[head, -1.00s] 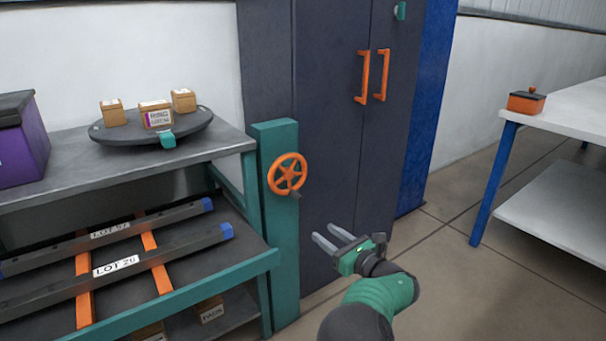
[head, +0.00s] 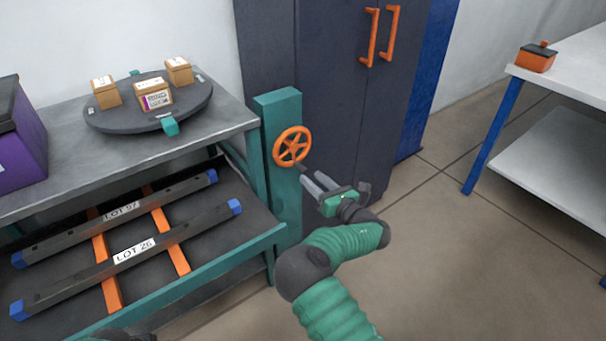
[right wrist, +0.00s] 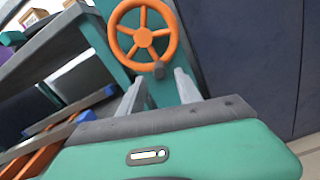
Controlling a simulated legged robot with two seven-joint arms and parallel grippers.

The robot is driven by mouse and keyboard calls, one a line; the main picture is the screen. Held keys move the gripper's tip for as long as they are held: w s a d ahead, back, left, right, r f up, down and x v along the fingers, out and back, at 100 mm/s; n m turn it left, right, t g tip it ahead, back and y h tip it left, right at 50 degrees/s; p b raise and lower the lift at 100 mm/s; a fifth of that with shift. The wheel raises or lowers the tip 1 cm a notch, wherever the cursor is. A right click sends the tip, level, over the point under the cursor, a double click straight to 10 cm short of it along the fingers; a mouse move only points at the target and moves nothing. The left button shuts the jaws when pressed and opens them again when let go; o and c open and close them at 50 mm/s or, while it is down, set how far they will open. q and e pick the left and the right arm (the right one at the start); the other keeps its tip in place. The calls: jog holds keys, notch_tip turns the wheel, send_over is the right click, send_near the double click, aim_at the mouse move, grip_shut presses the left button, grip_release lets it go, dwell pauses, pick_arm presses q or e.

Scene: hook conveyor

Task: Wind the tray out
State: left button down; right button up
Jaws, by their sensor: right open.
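An orange handwheel (head: 292,147) with spokes is mounted on a teal post (head: 287,205). A dark crank knob (right wrist: 158,69) sticks out from its lower rim. My right gripper (head: 310,177) is open and empty just below and right of the wheel. In the right wrist view its fingertips (right wrist: 158,84) lie on either side of the knob's line; I cannot tell whether they touch it. The dark tray (head: 205,235) with a teal front rail lies below the worktop. It carries two bars labelled LOT 97 (head: 165,203) and LOT 26 (head: 185,232) across orange strips. My left gripper is not visible.
A round turntable (head: 110,120) with small cartons stands on the grey worktop (head: 60,180), beside a purple box (head: 20,150). A dark cabinet (head: 330,90) with orange handles stands behind the wheel. A white table (head: 575,75) is at the right. Floor between is clear.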

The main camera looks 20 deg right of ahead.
aim_at(306, 172)
jog(key=b+x, duration=0.1)
jog(key=x, duration=0.4)
jog(key=shift+w+a, duration=0.1)
jog(key=shift+w, duration=0.2)
grip_shut()
dwell(1.0)
